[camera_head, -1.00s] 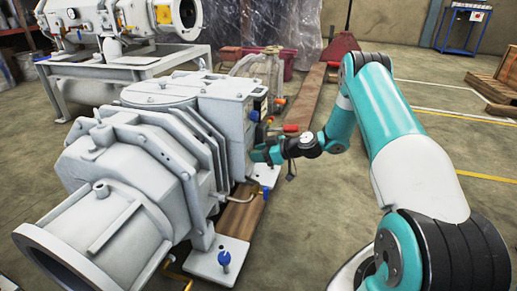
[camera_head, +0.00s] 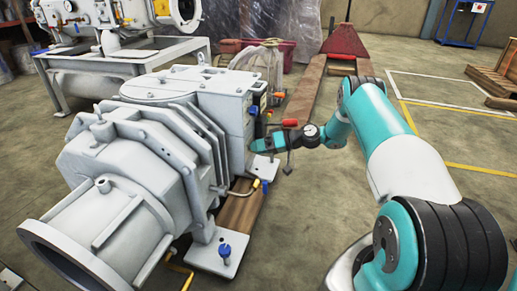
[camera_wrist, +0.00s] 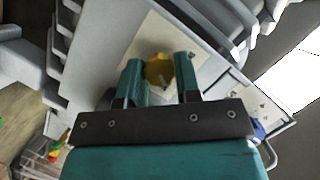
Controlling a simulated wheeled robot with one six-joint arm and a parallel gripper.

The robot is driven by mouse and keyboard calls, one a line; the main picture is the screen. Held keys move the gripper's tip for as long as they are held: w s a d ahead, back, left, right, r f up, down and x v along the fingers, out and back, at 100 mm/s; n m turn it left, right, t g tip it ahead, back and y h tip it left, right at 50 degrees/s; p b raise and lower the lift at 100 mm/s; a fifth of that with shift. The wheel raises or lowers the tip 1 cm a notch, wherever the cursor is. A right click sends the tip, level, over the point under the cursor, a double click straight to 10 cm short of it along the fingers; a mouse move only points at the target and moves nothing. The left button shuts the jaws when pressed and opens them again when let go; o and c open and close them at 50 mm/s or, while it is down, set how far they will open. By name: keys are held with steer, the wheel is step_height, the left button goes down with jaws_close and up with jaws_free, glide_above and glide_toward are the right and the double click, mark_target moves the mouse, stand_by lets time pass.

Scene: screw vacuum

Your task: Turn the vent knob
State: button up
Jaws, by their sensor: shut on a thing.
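The vent knob (camera_wrist: 159,70) is a round yellow knob on a pale plate on the side of the grey vacuum pump (camera_head: 140,160). In the wrist view it sits between the tips of my two teal fingers. My gripper (camera_wrist: 160,75) is shut on the knob from both sides. In the head view my gripper (camera_head: 258,145) reaches the right side of the pump, and the knob is hidden there.
A red handle (camera_head: 289,123) stands just behind my wrist. A red pallet jack (camera_head: 342,42) is behind. The floor on the right is mostly clear.

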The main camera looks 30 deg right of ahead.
steer(key=shift+d+m, duration=0.1)
steer(key=shift+m, duration=0.3)
steer(key=o, duration=0.9)
steer(key=shift+y, duration=0.3)
